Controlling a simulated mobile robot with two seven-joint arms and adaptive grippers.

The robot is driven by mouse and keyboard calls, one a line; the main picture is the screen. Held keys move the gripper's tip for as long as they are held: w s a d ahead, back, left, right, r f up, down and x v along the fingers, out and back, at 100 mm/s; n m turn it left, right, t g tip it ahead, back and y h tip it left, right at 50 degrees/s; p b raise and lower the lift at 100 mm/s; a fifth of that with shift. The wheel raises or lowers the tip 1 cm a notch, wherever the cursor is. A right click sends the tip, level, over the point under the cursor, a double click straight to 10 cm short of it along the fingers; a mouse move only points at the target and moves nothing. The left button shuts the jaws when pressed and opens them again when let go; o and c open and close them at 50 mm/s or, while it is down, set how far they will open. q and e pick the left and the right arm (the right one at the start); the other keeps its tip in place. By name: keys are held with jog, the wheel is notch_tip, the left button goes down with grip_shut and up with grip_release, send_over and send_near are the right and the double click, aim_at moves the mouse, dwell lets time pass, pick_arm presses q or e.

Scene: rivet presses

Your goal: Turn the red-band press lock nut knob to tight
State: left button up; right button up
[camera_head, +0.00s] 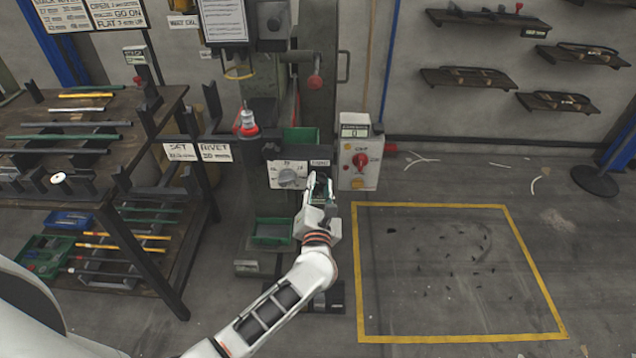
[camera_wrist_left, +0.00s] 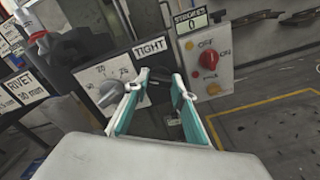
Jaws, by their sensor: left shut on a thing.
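The press (camera_head: 262,90) stands at the centre of the head view. A pale panel on it has a grey dial knob (camera_wrist_left: 110,94) with a number scale. Right of that scale is a TIGHT label (camera_wrist_left: 150,48), and below it is a dark lock nut knob (camera_wrist_left: 158,92), partly hidden by my fingers. My left gripper (camera_wrist_left: 161,78) has its two teal-padded fingers on either side of this dark knob, shut on it. In the head view my left gripper (camera_head: 319,180) reaches the panel's right end and covers the knob. My right gripper is not in view.
A grey control box (camera_head: 358,158) with a red switch stands close to the right of the gripper. A rod-laden shelf (camera_head: 75,210) stands further left.

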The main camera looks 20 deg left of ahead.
pick_arm(q)
jog(key=m+p, duration=0.2)
jog(key=m, duration=0.1)
jog(key=shift+r, duration=0.25)
jog(key=m+p, duration=0.1)
jog(key=m, duration=0.1)
jog(key=shift+f+m+p, duration=0.1)
jog(key=shift+m+p, duration=0.2)
jog(key=shift+p, duration=0.1)
jog(key=m+p, duration=0.3)
jog(key=m, duration=0.2)
jog(key=shift+f, duration=0.15)
jog(key=shift+m, duration=0.6)
jog(key=shift+p, duration=0.3)
jog(key=o, duration=1.1)
